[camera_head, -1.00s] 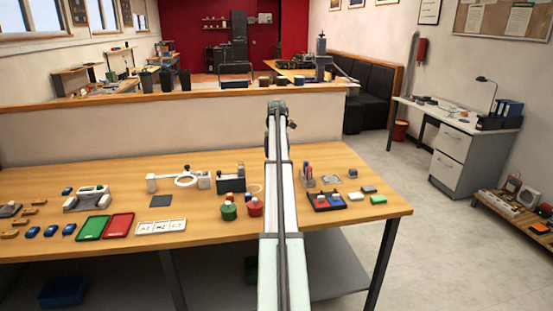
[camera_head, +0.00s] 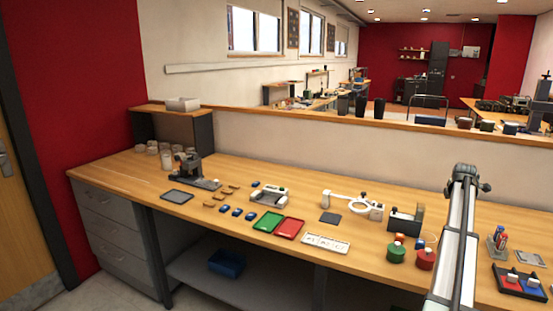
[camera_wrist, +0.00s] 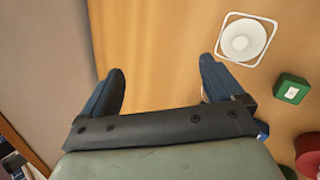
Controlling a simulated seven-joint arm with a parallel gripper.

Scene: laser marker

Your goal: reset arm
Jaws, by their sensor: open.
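My gripper (camera_wrist: 160,85) shows in the wrist view with its two dark blue fingers wide apart. It is open and nothing is between the fingers. Bare wooden bench top (camera_wrist: 150,40) shows beyond them. In the head view my arm rises at the right of the picture over the bench, and the fingers cannot be made out there.
The bench (camera_head: 110,178) holds a green tray (camera_head: 268,222), a red tray (camera_head: 289,229), a white label plate (camera_head: 326,243), a ring magnifier (camera_head: 350,200) and red and green round pieces (camera_head: 396,253) near my arm. A low wall (camera_head: 290,139) stands behind. The left front is fairly clear.

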